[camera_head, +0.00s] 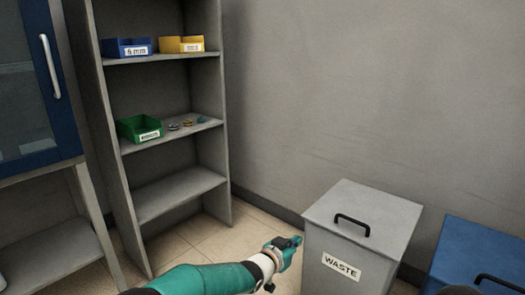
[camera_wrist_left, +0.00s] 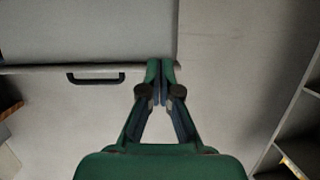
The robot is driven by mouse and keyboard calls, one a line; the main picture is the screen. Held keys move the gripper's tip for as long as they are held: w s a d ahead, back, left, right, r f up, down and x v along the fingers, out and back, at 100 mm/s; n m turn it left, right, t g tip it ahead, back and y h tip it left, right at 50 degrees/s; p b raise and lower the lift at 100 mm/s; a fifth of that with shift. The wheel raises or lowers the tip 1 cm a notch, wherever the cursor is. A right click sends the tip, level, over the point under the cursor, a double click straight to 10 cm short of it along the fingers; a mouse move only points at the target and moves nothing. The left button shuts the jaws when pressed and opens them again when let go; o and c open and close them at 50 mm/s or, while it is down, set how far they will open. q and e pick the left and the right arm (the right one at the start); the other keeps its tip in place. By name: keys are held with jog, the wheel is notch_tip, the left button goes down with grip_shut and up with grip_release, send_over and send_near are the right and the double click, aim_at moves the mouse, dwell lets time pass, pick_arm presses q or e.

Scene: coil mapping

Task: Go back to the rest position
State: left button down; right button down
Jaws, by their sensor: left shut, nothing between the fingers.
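My left gripper (camera_head: 291,241) reaches in from the bottom of the head view, low in front of the shelf unit and just left of the grey waste bin (camera_head: 345,262). In the left wrist view my left gripper (camera_wrist_left: 160,72) has its fingers together with nothing between them. The bin's black handle (camera_wrist_left: 95,78) shows to the left of the fingers there. I cannot tell whether the fingertips touch the bin.
A grey shelf unit (camera_head: 180,193) holds a blue bin (camera_head: 126,48), a yellow bin (camera_head: 181,45), a green bin (camera_head: 139,128) and small coils (camera_head: 188,123). A blue container (camera_head: 480,250) stands right of the waste bin. A blue cabinet (camera_head: 35,90) is at left. Some floor (camera_head: 205,240) is clear.

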pick_arm(q)
jog(key=s+a+f+n+g+y+p, duration=0.1)
jog(key=s+a+f+n+y, duration=0.1)
jog(key=a+f, duration=0.45)
jog(key=s+a+f+n+g+y+p, duration=0.15)
jog(key=a+f, duration=0.25)
jog(key=a, duration=0.5)
jog(key=s+a+f+n+g+y+p, duration=0.1)
jog(key=s+a+f+n, duration=0.1)
jog(key=s+a+f, duration=0.4)
jog(key=s+a+f+n+g+y+p, duration=0.1)
jog(key=s+a+f+n+g, duration=0.15)
jog(key=s, duration=0.55)
jog(key=s+f+n+g+p, duration=0.1)
jog(key=s+f+g, duration=0.15)
jog(key=s, duration=0.95)
jog(key=s+f+n+g, duration=0.1)
jog(key=s+g, duration=0.2)
jog(key=s, duration=0.9)
notch_tip(320, 180, up, 38)
jog(key=p, duration=3.8)
jog(key=shift+w+a, duration=0.15)
jog(key=shift+w, duration=0.2)
jog(key=shift+t, duration=0.25)
